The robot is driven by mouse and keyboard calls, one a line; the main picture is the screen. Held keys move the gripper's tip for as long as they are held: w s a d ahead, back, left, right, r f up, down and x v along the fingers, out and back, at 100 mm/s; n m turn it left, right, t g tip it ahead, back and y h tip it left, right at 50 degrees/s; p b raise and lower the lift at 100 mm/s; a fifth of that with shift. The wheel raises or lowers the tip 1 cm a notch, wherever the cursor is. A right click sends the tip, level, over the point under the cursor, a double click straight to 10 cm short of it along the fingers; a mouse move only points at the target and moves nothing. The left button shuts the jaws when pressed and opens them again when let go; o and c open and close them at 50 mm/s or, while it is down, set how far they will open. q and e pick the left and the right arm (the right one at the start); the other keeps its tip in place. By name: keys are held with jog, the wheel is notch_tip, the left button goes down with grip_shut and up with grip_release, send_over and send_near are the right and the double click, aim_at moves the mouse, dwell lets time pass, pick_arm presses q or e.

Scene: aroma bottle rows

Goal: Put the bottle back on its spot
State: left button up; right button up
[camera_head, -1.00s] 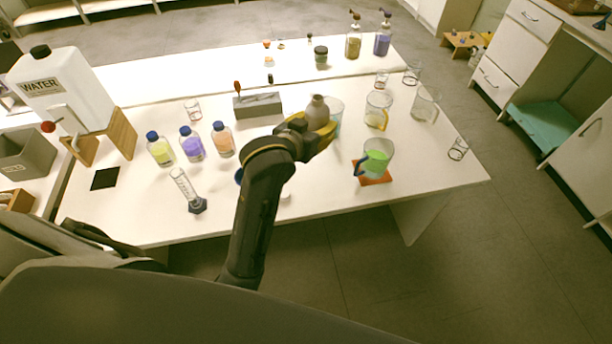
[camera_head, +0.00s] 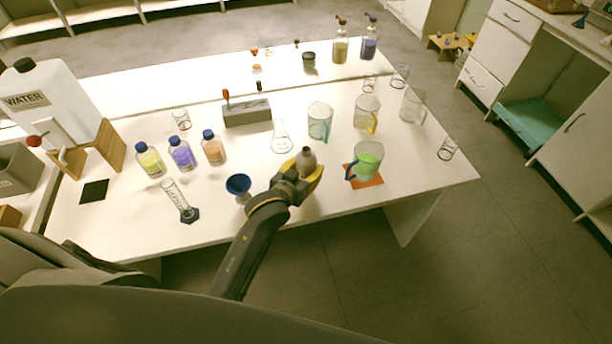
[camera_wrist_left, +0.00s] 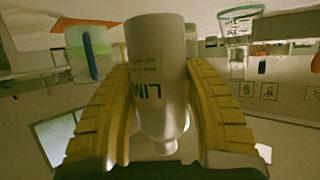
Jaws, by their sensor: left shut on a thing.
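My left gripper (camera_head: 303,179) is shut on a grey bottle (camera_head: 306,160) over the front middle of the white table (camera_head: 330,200). In the left wrist view the bottle (camera_wrist_left: 160,75) sits between the two yellow fingers and shows part of a label reading "LIN". Its base is hidden by the gripper in the head view, so its height above the table is hard to tell. Bottles with lime (camera_head: 149,159), purple (camera_head: 181,153) and orange (camera_head: 213,147) contents and blue caps stand in a row at the left. A black square (camera_head: 94,191) lies bare left of them.
A blue funnel (camera_head: 238,185) and a measuring cylinder (camera_head: 180,201) are left of the gripper. A green-filled jug (camera_head: 366,160) on an orange mat (camera_head: 372,182) is close on the right. A conical flask (camera_head: 281,138) and a glass jug (camera_head: 319,121) stand behind.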

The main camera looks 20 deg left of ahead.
aim_at(306, 177)
pick_arm(q)
jog(key=shift+f, duration=1.7)
jog(key=shift+f, duration=0.15)
jog(key=o, duration=1.4)
jog(key=v, duration=1.2)
